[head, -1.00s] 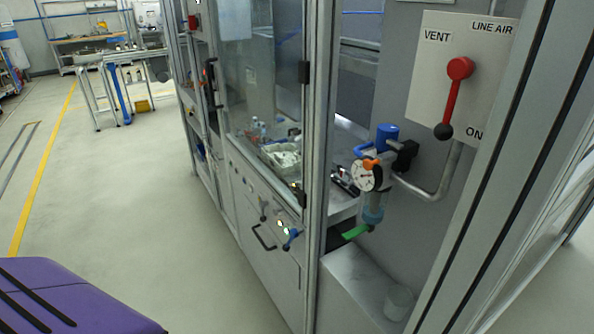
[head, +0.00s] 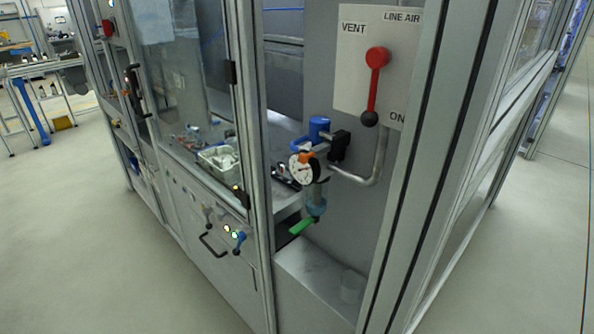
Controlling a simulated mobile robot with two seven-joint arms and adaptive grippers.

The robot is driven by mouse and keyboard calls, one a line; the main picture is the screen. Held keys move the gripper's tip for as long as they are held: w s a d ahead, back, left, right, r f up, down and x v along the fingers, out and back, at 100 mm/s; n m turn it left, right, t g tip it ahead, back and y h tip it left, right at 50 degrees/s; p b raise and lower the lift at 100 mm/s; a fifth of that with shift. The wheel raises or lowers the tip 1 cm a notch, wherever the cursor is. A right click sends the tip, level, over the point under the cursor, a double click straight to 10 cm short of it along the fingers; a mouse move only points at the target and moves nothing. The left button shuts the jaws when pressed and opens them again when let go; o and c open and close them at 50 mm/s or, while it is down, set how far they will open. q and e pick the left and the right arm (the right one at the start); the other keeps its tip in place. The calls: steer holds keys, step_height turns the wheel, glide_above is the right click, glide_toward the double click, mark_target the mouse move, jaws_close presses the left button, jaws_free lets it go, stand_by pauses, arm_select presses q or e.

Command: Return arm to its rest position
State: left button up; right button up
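No gripper or arm of mine shows in the head view now. The red lever (head: 374,85) on the white VENT / LINE AIR panel (head: 352,58) hangs down, its black knob close to the word ON. Below it is an air unit with a round pressure gauge (head: 304,168), a blue cap (head: 319,128) and a green handle (head: 302,226). The gauge's reading is too small to tell.
A framed machine cabinet with a glass door (head: 190,75) fills the middle. A tray of parts (head: 219,160) lies inside. A grey ledge (head: 315,278) holds a clear cup (head: 351,286). Open floor (head: 80,240) lies left; more floor (head: 505,250) is at right.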

steer(key=shift+w+r, duration=0.1)
steer(key=shift+w, duration=0.15)
arm_select(q)
steer(key=shift+s+a+f, duration=0.1)
steer(key=shift+s+a, duration=0.05)
steer(key=shift+s, duration=0.15)
arm_select(e)
steer(key=shift+w+r, duration=0.1)
steer(key=shift+w, duration=0.2)
arm_select(q)
steer(key=shift+s, duration=0.1)
arm_select(e)
steer(key=shift+s, duration=0.25)
arm_select(q)
steer(key=shift+w, duration=0.2)
arm_select(e)
steer(key=shift+s, duration=0.3)
